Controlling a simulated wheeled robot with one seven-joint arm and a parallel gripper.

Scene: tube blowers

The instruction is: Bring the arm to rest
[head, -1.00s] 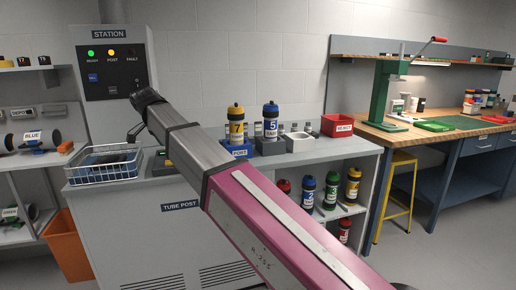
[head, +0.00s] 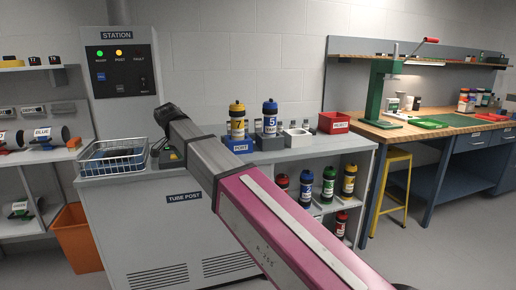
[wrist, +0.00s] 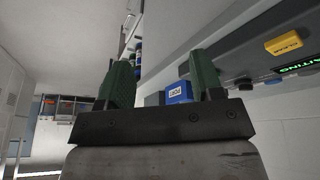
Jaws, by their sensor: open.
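My arm reaches across the head view from the lower right toward the tube post counter. In the wrist view my gripper (wrist: 163,80) shows two green fingers set wide apart, with nothing between them that it holds. In the head view the fingers are not distinguishable at the dark arm end (head: 168,115). Green and yellow lamps are lit on the panel.
Tubes marked 7 (head: 237,121) and 5 (head: 270,117) stand at the counter's back, near a red bin (head: 334,122). More tubes stand on shelves below. An orange bin (head: 77,238) is on the floor at left. A yellow stool (head: 397,195) stands by the workbench (head: 450,135).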

